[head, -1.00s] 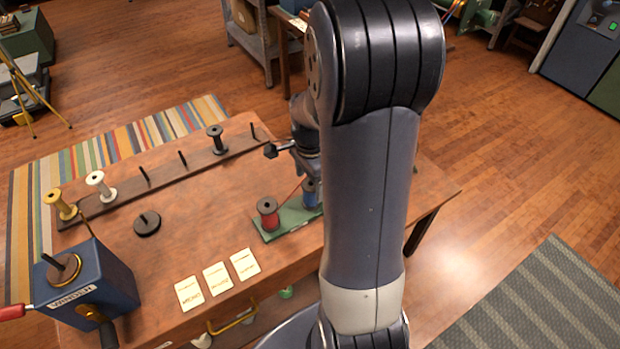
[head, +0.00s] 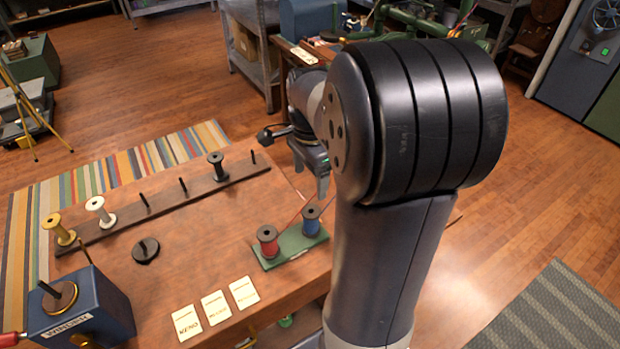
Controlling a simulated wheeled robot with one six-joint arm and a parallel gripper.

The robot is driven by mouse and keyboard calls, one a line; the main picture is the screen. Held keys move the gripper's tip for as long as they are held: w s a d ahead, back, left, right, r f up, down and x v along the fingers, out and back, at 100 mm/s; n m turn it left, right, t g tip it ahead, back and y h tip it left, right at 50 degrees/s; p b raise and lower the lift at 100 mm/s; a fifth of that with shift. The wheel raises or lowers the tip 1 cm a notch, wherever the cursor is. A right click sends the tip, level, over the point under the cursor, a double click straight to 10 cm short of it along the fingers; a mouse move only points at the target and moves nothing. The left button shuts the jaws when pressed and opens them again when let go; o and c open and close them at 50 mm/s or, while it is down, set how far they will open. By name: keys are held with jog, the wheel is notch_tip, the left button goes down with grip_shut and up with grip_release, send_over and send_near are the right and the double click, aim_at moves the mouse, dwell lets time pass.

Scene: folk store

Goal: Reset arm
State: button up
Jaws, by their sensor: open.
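My arm rises through the right half of the head view. A red spool (head: 267,242) and a blue spool (head: 311,221) stand upright on a green stand (head: 290,247), below and apart from the gripper.
A dark peg rack (head: 165,202) carries a yellow spool (head: 60,230), a white spool (head: 100,211) and a dark spool (head: 216,165). A blue winder box (head: 95,310) stands front left. Three cards (head: 215,308) lie at the table's front. Shelves (head: 250,50) stand behind.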

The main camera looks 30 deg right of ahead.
aim_at(310, 206)
jog(key=shift+f, duration=0.1)
notch_tip(310, 206, down, 10)
jog(key=shift+f, duration=0.2)
jog(key=shift+r+p, duration=0.55)
jog(key=shift+r, duration=0.05)
jog(key=shift+f, duration=0.15)
